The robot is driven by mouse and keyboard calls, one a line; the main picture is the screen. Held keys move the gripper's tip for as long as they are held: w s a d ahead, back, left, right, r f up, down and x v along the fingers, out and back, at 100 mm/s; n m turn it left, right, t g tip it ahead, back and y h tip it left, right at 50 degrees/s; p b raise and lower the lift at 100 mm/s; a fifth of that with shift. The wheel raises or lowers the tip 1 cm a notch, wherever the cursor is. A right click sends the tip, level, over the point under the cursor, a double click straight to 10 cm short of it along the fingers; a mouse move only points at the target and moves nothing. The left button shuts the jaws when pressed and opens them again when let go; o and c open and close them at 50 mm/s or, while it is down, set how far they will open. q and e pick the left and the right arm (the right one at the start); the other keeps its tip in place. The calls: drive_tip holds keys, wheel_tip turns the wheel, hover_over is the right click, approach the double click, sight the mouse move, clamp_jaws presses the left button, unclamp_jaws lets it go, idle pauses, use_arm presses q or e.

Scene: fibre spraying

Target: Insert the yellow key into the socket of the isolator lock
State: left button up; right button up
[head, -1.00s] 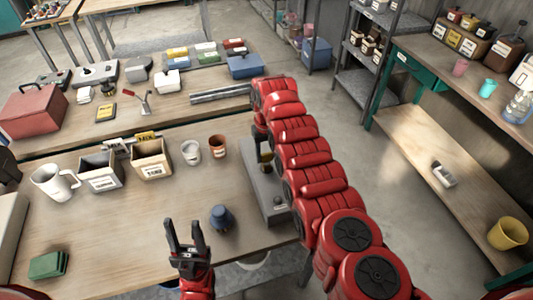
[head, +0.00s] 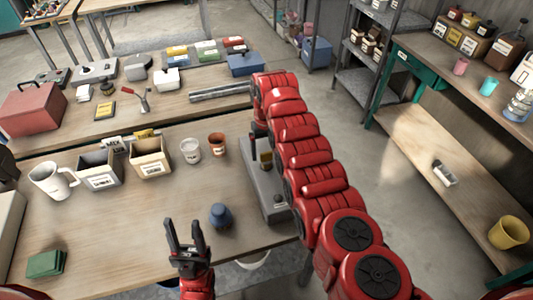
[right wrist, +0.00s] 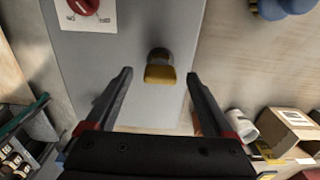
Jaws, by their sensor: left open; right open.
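The isolator lock is a grey box (head: 270,190) on the near table, partly behind my right arm in the head view. In the right wrist view its grey top (right wrist: 150,25) carries a red knob (right wrist: 84,5) on a white label. The yellow key (right wrist: 160,74) stands at a round dark socket (right wrist: 158,54) on that top; how deep it sits I cannot tell. My left gripper (head: 184,224) is open and empty above the table's front.
A blue pot (head: 220,215) stands left of the lock. White and orange cups (head: 190,150), two open boxes (head: 150,160) and a white mug (head: 52,182) line the table's back. Green cloths (head: 46,263) lie at front left. The table's middle is clear.

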wheel_tip(320, 180, up, 6)
drive_tip(key=b, duration=0.2)
drive_tip(key=shift+r+b, duration=0.25)
drive_tip(key=shift+b, duration=0.1)
wheel_tip(320, 180, up, 4)
wheel_tip(320, 180, up, 6)
drive_tip(key=p, duration=0.7)
hover_over(267, 152)
drive_tip(key=shift+s+f, duration=0.15)
drive_tip(key=shift+a+b, duration=0.1)
drive_tip(key=shift+b, duration=0.2)
